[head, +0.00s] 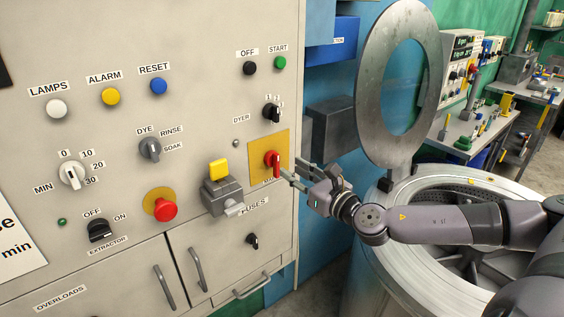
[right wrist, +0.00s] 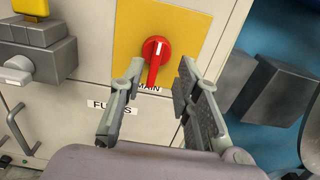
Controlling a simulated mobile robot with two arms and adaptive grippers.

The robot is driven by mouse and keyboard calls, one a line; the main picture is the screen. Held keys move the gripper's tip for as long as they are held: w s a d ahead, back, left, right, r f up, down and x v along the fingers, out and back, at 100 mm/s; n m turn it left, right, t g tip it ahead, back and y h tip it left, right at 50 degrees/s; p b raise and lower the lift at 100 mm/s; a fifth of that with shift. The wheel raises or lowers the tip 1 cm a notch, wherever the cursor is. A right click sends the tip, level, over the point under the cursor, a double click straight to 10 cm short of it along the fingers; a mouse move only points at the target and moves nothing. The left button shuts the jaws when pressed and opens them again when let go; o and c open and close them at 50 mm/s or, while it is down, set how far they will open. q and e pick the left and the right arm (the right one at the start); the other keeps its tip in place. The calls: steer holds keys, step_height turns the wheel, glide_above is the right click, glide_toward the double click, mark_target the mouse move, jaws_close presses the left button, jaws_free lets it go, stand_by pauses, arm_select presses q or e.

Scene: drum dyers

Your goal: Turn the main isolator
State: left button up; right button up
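The main isolator is a red rotary knob (head: 272,158) on a yellow plate (head: 256,143) at the right side of the beige panel. In the right wrist view the red knob (right wrist: 155,50) has a white mark at its top, and its handle points down, tilted slightly left. My right gripper (head: 288,169) is at the knob, coming in from the right. In the right wrist view its fingers (right wrist: 161,70) are open, one on each side of the handle, with gaps visible. Whether the tips reach handle depth is unclear. The "MAIN" label is partly hidden by a finger. My left gripper is not in view.
A grey switch box with a yellow top (head: 219,170) sits left of the isolator. A red mushroom button (head: 163,210) and a black dyer selector (head: 271,112) are also on the panel. An open drum with a round lid (head: 372,85) stands right, beneath my right arm.

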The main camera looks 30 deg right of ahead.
mark_target(278, 161)
steer(key=w, duration=0.1)
steer(key=w+p, duration=0.2)
steer(key=shift+w+a+r, duration=0.2)
steer(key=shift+w+r, duration=0.05)
steer(key=shift+w, duration=0.05)
steer(key=shift+w+a+f, duration=0.15)
steer(key=shift+w+f, duration=0.05)
steer(key=shift+w, duration=0.55)
steer(key=shift+c, duration=0.4)
jaws_close()
